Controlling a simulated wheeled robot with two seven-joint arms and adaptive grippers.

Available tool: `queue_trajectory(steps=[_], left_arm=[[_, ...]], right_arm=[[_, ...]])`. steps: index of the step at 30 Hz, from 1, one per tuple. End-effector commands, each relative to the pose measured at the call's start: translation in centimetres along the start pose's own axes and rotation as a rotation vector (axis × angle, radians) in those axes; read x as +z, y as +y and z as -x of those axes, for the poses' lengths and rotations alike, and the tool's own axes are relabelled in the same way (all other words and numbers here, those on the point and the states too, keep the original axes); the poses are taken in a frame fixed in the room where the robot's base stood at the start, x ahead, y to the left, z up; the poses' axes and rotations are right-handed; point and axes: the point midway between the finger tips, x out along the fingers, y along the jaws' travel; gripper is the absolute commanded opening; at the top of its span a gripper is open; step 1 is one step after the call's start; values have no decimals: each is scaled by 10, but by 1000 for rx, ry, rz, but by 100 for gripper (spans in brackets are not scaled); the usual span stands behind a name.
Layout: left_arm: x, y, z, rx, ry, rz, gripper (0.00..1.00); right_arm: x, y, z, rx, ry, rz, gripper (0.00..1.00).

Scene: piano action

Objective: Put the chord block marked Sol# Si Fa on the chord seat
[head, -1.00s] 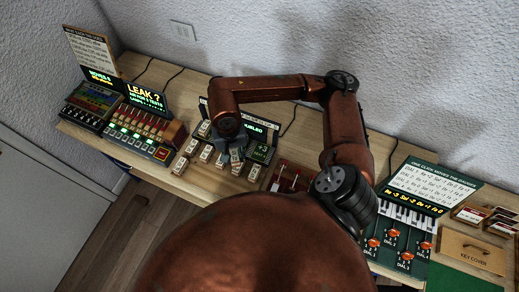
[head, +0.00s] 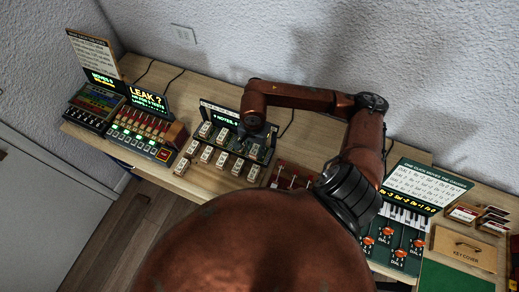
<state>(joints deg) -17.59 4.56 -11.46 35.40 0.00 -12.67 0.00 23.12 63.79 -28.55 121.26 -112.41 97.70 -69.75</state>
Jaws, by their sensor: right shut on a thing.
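My right gripper (head: 252,132) is over the right part of the chord stand (head: 222,114), pointing down. It is shut on what looks like a pale chord block (head: 254,152), just below the fingers at the stand's right end. The marking is too small to read, and I cannot tell whether the block touches the surface below it. The chord seat cannot be made out clearly; the arm and block cover part of that area. Other pale chord blocks (head: 207,154) stand in front of and on the stand. My left gripper is not in view.
A lit panel reading LEAK ? (head: 149,97) stands left of the blocks. A small red tray with levers (head: 290,176) is right of them. Further right are a keyboard panel with orange dials (head: 405,238) and a wooden key cover (head: 464,247).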

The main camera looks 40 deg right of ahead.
Motion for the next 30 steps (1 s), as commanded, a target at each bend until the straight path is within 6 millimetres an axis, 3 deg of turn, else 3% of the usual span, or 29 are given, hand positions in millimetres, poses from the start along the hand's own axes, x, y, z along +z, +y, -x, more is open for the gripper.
queue_trajectory(steps=[6,15,21,30], left_arm=[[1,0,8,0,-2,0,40],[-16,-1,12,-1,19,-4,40],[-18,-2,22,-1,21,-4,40],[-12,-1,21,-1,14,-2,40]], right_arm=[[-28,-1,-37,3,-3,-2,0],[-47,-2,-60,2,-2,-2,0],[-44,-2,-84,0,-4,0,0],[-45,-3,-88,0,-1,2,0]])
